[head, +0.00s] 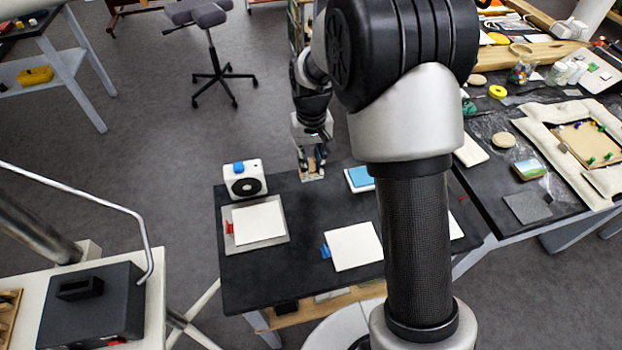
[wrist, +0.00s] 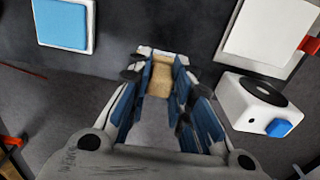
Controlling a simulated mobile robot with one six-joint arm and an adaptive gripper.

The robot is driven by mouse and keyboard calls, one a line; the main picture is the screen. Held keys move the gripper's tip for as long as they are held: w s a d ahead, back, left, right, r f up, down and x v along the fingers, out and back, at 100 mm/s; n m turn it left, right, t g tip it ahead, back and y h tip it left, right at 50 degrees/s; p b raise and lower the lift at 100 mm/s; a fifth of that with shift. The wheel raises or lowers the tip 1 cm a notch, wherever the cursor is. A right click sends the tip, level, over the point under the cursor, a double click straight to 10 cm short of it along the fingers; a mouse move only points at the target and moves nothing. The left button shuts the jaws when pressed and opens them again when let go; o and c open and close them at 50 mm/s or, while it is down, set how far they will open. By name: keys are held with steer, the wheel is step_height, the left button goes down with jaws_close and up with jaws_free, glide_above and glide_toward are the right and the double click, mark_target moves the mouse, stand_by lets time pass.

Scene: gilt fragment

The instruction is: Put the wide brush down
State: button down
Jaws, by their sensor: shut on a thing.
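My gripper (head: 311,161) is over the far edge of the dark table (head: 300,268). It is shut on the wide brush (wrist: 160,78), whose tan body shows between the fingers in the wrist view, with my gripper (wrist: 160,60) around it. In the head view a pale lower end of the brush (head: 313,177) shows below the fingers, close to the table top. I cannot tell whether it touches the table. Part of the brush is hidden by the fingers.
A white box with a black disc and blue button (head: 245,181) stands left of my gripper. A blue pad in a white frame (head: 361,178) lies to the right. A white panel on a grey board (head: 258,224) and another white panel (head: 355,246) lie nearer. Bare table lies between them.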

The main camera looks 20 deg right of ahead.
mark_target(311, 175)
steer(key=shift+f+b, duration=0.75)
steer(key=shift+f, duration=1.85)
steer(key=shift+f, duration=0.15)
steer(key=c, duration=1.4)
jaws_free()
steer(key=shift+c, duration=0.2)
